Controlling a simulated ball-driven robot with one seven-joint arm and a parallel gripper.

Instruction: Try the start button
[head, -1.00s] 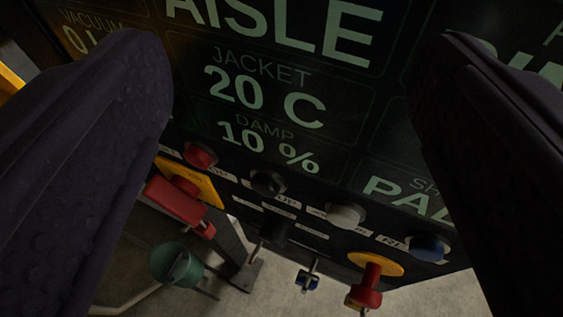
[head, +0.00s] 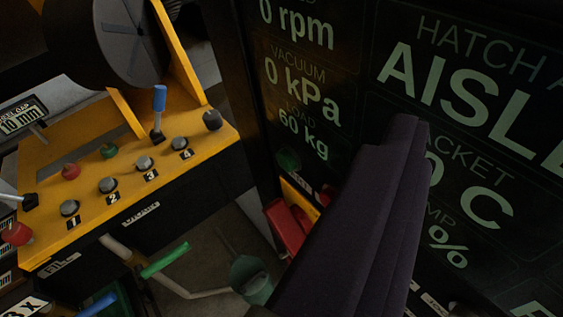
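A dark green round button (head: 288,160) sits at the left edge of the black display panel (head: 345,100), below the "60 kg" reading. No label I can read names it as start. My gripper (head: 398,130) slants up in front of the panel, its dark fingers side by side and shut, with nothing seen between them. The tips overlap the panel picture to the right of the green button, apart from it in view. My gripper hides much of the panel's lower edge and the controls there.
A red handle (head: 284,228) on a yellow plate sticks out below the panel. Left stands a yellow console (head: 190,133) with numbered knobs, red and green buttons and a blue-topped lever (head: 159,100). A green bucket-like thing (head: 250,278) is low between them.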

